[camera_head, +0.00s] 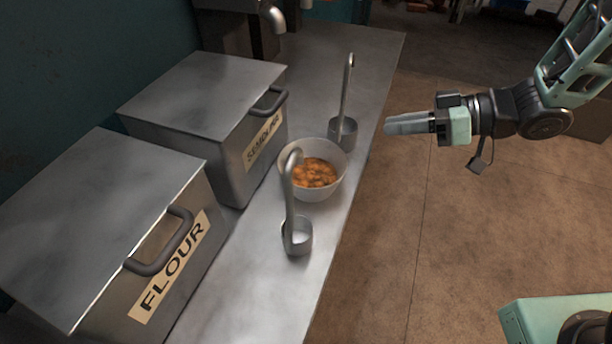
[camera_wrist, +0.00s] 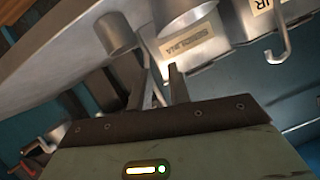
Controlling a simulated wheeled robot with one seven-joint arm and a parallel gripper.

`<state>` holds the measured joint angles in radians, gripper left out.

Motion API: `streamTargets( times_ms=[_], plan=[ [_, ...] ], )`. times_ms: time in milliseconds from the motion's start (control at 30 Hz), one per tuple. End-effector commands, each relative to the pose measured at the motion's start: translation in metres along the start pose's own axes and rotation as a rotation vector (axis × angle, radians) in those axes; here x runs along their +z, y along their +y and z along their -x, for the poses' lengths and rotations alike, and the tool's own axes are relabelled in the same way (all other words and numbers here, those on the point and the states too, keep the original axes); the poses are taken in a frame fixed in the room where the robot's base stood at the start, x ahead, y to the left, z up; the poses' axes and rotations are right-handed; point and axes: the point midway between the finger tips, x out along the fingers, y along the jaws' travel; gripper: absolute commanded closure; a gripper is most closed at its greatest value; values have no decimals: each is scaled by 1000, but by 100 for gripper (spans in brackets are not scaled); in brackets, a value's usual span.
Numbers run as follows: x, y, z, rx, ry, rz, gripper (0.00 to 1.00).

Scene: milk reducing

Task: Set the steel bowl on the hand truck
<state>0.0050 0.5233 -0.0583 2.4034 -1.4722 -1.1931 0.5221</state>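The steel bowl (camera_head: 334,187) holds orange-brown food and stands upright on the steel counter between two ladles. My gripper (camera_head: 388,126) is in the air to the right of the bowl, past the counter's right edge, pointing left. It is apart from the bowl. In the wrist view, the two fingers of my gripper (camera_wrist: 155,85) stand apart with nothing held between them. A rounded metal vessel at the top of the wrist view may be the bowl, but I cannot tell. I cannot make out the hand truck in either view.
One ladle (camera_head: 343,132) stands behind the bowl and another (camera_head: 298,238) in front, their tall handles upright. A semolina box (camera_head: 200,105) and a flour box (camera_head: 100,220) line the counter's (camera_head: 262,285) left side. Open brown floor (camera_head: 440,230) lies right of the counter.

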Motion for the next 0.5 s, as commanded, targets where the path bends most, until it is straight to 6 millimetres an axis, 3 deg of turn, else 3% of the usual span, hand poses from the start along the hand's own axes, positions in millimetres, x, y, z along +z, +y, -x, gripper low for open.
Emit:
streamTargets(
  times_ms=[300,500],
  plan=[
    [3,0,-69,-3,-2,2,81],
    [2,0,-92,0,-2,1,81]
  ],
)
